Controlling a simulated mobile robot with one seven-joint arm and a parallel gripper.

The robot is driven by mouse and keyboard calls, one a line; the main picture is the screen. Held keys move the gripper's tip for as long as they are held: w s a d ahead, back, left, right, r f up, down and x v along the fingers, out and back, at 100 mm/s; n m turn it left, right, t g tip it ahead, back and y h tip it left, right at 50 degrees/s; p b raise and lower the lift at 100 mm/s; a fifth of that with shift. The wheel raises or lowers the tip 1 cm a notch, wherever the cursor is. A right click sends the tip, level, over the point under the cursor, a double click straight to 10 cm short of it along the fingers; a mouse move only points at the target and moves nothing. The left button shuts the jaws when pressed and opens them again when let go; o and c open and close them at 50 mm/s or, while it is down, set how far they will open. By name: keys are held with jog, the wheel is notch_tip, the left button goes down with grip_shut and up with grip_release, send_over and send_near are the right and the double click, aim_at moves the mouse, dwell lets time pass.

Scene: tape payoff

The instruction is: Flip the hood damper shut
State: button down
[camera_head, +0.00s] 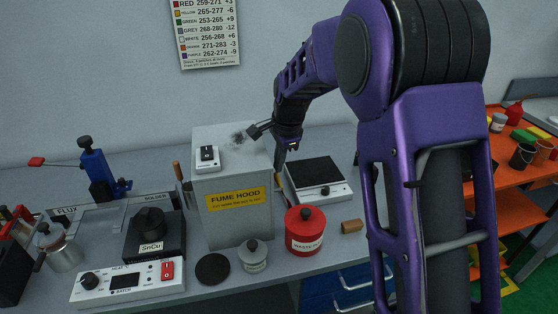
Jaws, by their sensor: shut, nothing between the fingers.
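The fume hood (233,222) is a grey box with a yellow "FUME HOOD" label on its front. On its top, at the left, sits a small white switch box (207,158) with a black rocker. I cannot tell for sure whether this is the damper, or read its position. A dark smudge or vent (241,137) lies behind it on the top. My gripper (280,166) is shut and empty, pointing down by the hood's right edge, apart from the switch box. Its fingertips are small and partly dark in this view.
My arm fills the right middle.

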jog(key=shift+s+f, duration=0.1)
jog(key=shift+s+d+f+b, duration=0.25)
jog(key=shift+s+b, duration=0.15)
jog(key=shift+s, duration=0.2)
jog(key=shift+r, duration=0.1)
